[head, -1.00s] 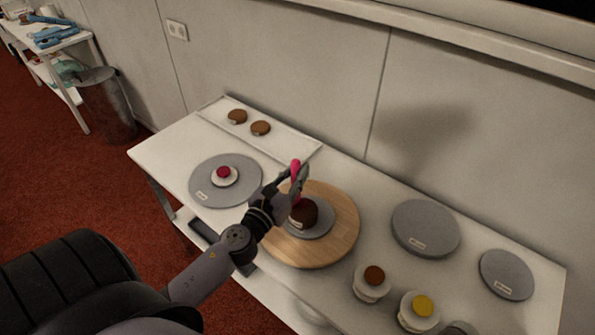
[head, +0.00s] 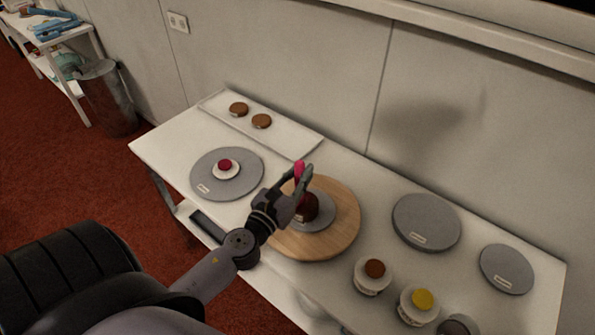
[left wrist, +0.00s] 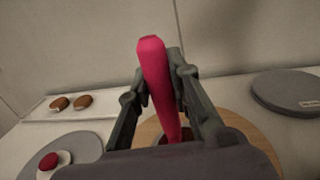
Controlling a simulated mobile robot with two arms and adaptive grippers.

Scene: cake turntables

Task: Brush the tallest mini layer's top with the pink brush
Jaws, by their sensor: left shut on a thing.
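The pink brush (head: 300,170) stands nearly upright in my left gripper (head: 300,183), whose fingers are shut on it. In the left wrist view the brush (left wrist: 157,85) rises between the two grey fingers (left wrist: 160,90). A dark brown mini layer (head: 309,211) sits on a grey disc (head: 322,224) on the round wooden board (head: 345,232). The brush's lower end is over or at this layer's top; the gripper partly hides it, and I cannot tell whether they touch. Two lower brown mini layers (head: 238,109) (head: 261,121) lie on a white tray (head: 290,135). My right gripper is out of view.
A grey turntable (head: 240,187) at left carries a small white dish with a dark pink top (head: 225,166). Grey discs (head: 426,222) (head: 507,269) lie at right. Cups with brown (head: 373,279) and yellow (head: 419,306) contents stand near the front edge. The wall is behind.

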